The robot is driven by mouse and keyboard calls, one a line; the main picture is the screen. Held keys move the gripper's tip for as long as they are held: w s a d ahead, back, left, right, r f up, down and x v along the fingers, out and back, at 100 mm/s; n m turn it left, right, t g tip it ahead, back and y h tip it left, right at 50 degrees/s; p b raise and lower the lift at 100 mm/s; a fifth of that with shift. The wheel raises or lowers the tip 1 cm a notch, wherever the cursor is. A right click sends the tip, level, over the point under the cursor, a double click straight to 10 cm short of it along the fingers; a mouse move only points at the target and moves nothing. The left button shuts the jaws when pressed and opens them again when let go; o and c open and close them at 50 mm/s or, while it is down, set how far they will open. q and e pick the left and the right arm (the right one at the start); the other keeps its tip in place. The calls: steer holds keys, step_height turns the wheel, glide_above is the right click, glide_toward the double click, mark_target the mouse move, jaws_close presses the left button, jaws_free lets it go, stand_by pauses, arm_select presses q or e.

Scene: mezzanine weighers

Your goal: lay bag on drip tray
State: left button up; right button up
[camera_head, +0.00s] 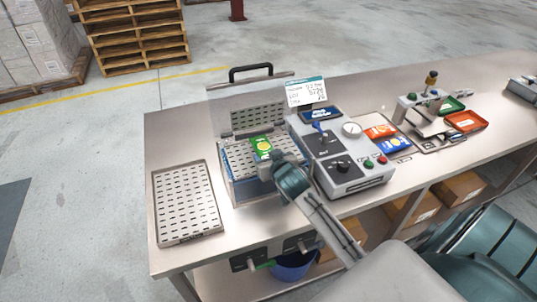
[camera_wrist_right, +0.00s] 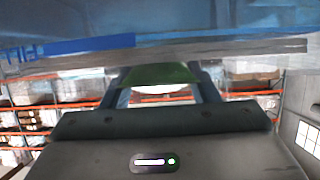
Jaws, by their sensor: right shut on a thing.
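A green bag with a yellow patch (camera_head: 261,146) is at the tip of my right gripper (camera_head: 272,157), over the slotted bed of the open-lidded machine (camera_head: 240,190). Whether the bag touches the bed is unclear. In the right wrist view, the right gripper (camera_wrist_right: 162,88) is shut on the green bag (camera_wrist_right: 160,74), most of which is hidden. The drip tray (camera_head: 185,203), a flat slotted metal tray, lies empty on the bench to the left of the machine. My left gripper is not in view.
The machine's clear lid with a black handle (camera_head: 250,70) stands raised behind. A control box with knobs (camera_head: 345,165) is to the right. Orange and blue packs (camera_head: 388,140) and a weigher (camera_head: 425,120) stand further right. The bench's left end is clear around the tray.

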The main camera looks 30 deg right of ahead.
steer(key=shift+f, duration=0.1)
steer(key=o, duration=1)
steer(key=shift+f, duration=0.1)
